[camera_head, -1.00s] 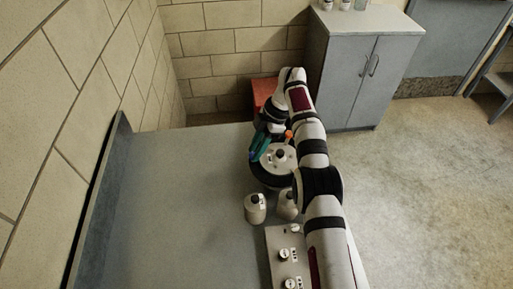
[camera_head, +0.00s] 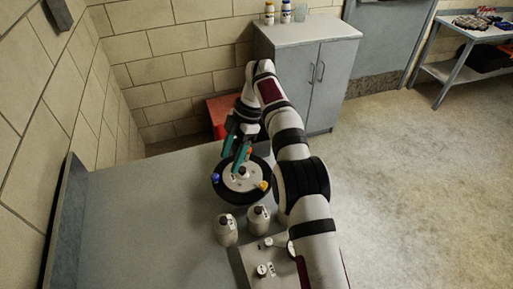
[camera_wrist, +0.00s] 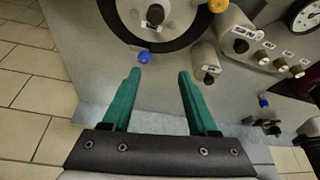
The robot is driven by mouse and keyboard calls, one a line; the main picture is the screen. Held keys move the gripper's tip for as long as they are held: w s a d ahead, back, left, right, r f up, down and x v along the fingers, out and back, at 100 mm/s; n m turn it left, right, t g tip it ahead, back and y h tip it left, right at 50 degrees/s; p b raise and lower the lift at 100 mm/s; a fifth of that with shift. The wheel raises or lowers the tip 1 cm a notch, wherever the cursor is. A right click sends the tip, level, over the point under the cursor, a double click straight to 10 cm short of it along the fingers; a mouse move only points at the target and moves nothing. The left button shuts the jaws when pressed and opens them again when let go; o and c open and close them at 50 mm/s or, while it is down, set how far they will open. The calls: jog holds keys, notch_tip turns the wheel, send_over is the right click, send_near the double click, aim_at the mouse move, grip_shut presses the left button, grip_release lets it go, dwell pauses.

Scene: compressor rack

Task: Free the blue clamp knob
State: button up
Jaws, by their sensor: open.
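The blue clamp knob (camera_head: 215,177) sits at the left rim of a round pale disc with a black ring (camera_head: 228,194). In the wrist view the blue knob (camera_wrist: 144,57) lies at the ring's lower edge, just beyond my left fingertip. My gripper (camera_head: 233,160) has teal fingers and is over the back left part of the disc. In the wrist view my gripper (camera_wrist: 158,74) is open, with nothing between its fingers; the blue knob appears ahead of the gap, left of its middle. The height between fingers and knob is unclear.
A yellow knob (camera_head: 263,185) sits on the ring's right side. Two pale cylinders (camera_head: 226,229) (camera_head: 259,218) stand in front of the disc, near a panel with dials (camera_head: 245,262). My arm passes close on the right. The grey bench (camera_head: 140,220) is clear to the left.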

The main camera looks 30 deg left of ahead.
jog(key=w+d+r, duration=0.2)
jog(key=d+r, duration=0.2)
jog(key=d, duration=0.3)
jog(key=shift+r, duration=0.2)
jog(key=shift+w, duration=0.1)
jog(key=s+d+r+m+t, duration=0.1)
jog(key=s+d+r+m, duration=0.35)
jog(key=d+m, duration=0.35)
jog(key=s+d+r+m+t, duration=0.1)
jog(key=s+d+r+m, duration=0.2)
jog(key=d+r+m, duration=0.35)
jog(key=s+d+f+m, duration=0.3)
jog(key=s+d+m, duration=0.1)
jog(key=s+m, duration=0.2)
jog(key=s+d+f+m+t, duration=0.1)
jog(key=s+d+f+m, duration=0.2)
jog(key=s+m, duration=0.4)
jog(key=s+d+f+m, duration=0.2)
jog(key=s+d+m, duration=0.4)
jog(key=s+m, duration=0.1)
jog(key=shift+s+f+t+h, duration=0.2)
jog(key=shift+f+t+h, duration=0.1)
jog(key=shift+f+h, duration=0.1)
